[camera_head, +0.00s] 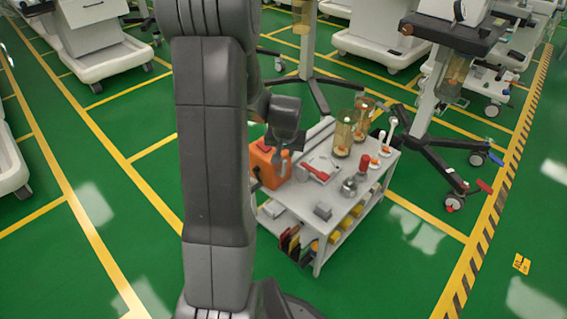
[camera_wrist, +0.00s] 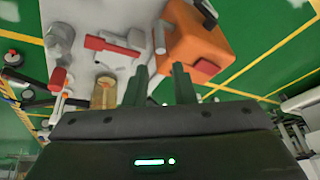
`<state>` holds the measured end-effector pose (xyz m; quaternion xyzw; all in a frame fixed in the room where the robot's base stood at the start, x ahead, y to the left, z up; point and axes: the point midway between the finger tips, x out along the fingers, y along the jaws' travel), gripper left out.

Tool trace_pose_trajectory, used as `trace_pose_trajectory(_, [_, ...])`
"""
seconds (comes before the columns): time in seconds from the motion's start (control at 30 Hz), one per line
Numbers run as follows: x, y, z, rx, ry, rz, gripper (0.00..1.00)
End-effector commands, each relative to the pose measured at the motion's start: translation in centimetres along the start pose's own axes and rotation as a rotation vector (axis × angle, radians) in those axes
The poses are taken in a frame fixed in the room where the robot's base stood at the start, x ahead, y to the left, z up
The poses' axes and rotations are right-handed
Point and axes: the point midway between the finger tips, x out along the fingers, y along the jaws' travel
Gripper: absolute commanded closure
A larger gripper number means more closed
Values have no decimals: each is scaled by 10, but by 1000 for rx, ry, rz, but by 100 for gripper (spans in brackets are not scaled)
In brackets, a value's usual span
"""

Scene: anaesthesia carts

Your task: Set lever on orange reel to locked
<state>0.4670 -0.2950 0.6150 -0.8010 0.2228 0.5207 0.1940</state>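The orange reel (camera_head: 268,166) is a boxy orange body at the left end of the cart top, partly hidden by my arm in the head view. In the wrist view the orange reel (camera_wrist: 203,42) lies just beyond my fingertips, upper right of centre. It carries a red-orange block (camera_wrist: 206,68) on a near corner and a dark grey part (camera_wrist: 205,10) on its far side. I cannot tell which part is the lever or how it is set. My gripper (camera_wrist: 159,72) has its two dark fingers apart with nothing clearly held. In the head view my gripper (camera_head: 284,152) is beside the reel.
A wheeled stand (camera_head: 430,140) is close on the right. Green floor is open in front of the cart.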

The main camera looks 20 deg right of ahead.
Motion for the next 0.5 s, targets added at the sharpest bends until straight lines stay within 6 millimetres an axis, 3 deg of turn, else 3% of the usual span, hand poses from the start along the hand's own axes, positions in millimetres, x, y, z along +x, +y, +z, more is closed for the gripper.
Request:
trace_pose_trajectory(0.03, [16,0,2,0,-3,0,77])
trace_pose_trajectory(0.2, [53,0,2,-1,-4,0,77])
trace_pose_trajectory(0.5, [93,0,1,-2,-2,0,77])
